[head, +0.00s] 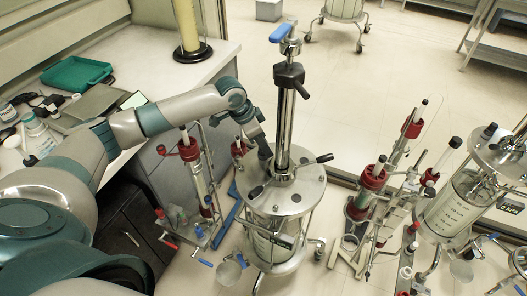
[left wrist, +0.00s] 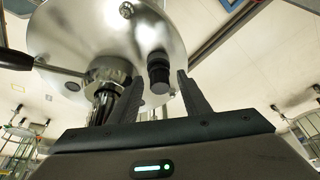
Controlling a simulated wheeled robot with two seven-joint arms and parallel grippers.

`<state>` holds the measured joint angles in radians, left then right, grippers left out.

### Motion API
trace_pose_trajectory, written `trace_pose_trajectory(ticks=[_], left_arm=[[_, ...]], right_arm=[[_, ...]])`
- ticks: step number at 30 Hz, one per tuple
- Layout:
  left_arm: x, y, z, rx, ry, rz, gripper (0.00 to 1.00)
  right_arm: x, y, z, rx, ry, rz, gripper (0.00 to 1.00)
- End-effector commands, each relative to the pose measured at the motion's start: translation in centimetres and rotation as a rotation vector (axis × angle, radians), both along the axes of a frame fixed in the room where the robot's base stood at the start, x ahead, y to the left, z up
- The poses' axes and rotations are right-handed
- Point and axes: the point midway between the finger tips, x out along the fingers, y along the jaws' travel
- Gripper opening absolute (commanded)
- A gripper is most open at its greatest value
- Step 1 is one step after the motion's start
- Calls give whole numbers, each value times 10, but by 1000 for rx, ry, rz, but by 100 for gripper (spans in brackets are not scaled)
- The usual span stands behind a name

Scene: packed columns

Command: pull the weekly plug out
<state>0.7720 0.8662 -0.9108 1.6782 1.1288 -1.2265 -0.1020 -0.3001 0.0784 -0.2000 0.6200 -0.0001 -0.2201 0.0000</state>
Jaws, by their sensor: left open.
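The large column stands upright in the middle of the head view, with a round steel lid (head: 305,190) and a tall central shaft (head: 284,130). My left gripper (head: 265,158) reaches down to the far left part of this lid, close beside the shaft. In the left wrist view, my left gripper (left wrist: 160,95) is open, one dark finger on each side of a black-topped plug (left wrist: 158,68) on the shiny lid (left wrist: 75,25). I see no clear contact. No label marking this as the weekly plug is legible. The plug is hidden in the head view. My right gripper is not visible.
A smaller column with red clamps (head: 190,150) stands just left of the large one. Another clamped column (head: 372,180) and a second lidded column (head: 505,155) stand to the right. A black lever (head: 318,159) sticks out over the lid. A bench (head: 215,55) lies left.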

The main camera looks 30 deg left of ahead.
Motion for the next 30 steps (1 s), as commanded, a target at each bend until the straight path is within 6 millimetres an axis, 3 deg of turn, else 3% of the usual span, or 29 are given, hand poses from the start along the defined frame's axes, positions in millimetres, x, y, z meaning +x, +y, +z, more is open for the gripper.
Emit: trace_pose_trajectory(ticks=[7,13,30], left_arm=[[0,0,0,0,0,0,43],[0,0,0,0,0,0,0],[0,0,4,-1,-1,0,0]], right_arm=[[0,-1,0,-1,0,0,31],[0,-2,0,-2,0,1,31],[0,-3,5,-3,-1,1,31]])
